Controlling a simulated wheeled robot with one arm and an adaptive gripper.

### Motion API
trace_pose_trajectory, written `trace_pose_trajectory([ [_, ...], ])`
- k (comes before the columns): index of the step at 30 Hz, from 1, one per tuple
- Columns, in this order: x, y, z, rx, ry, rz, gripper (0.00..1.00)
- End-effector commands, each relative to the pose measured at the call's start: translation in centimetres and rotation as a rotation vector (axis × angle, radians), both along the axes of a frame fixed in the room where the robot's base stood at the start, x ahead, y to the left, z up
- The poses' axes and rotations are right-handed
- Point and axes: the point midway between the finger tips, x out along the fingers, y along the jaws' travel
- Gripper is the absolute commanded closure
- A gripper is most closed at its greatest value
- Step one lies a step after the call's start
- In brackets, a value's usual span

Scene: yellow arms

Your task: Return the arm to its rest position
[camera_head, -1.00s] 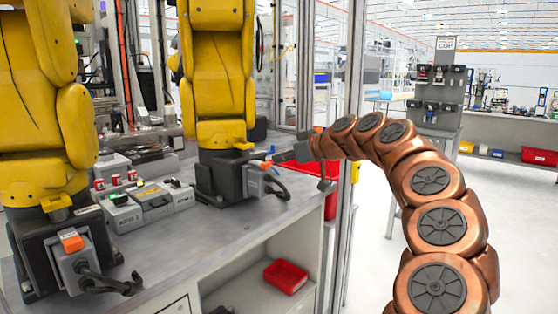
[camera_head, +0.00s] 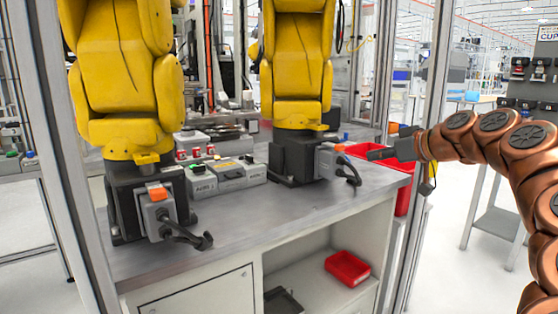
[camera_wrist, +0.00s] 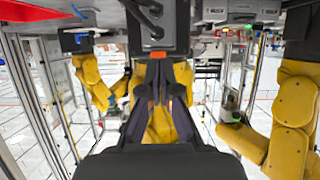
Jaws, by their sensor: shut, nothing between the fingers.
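My copper-coloured arm reaches in from the right in the head view. My gripper (camera_head: 388,147) is at its left end, small and dark, beside the back right corner of the grey workbench (camera_head: 330,204). In the wrist view my gripper (camera_wrist: 160,68) shows two dark fingers pointing away from the camera. It is shut and empty, and nothing touches the fingertips that I can make out. The wrist view appears upside down. Two yellow robot arms (camera_head: 124,70) and (camera_head: 297,65) stand on the bench on dark bases, left of my gripper.
Grey control boxes (camera_head: 230,174) lie between the yellow arms. A red bin (camera_head: 347,268) sits on the shelf under the bench. Metal frame posts (camera_head: 431,110) stand close to my arm. A display stand (camera_head: 530,90) is at the right. Pale open floor (camera_head: 455,270) shows beside the bench.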

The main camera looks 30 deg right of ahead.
Motion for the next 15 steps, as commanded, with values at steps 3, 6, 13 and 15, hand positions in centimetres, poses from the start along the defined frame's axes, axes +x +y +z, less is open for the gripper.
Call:
trace_pose_trajectory([
  [3,0.1,0.1,0.0,-0.001,0.000,0.001,1.00],
  [6,0.3,0.7,0.4,0.000,0.005,0.012,1.00],
  [13,2.6,9.4,4.0,0.009,0.087,0.138,1.00],
  [15,3.1,13.7,5.0,0.013,0.139,0.191,1.00],
])
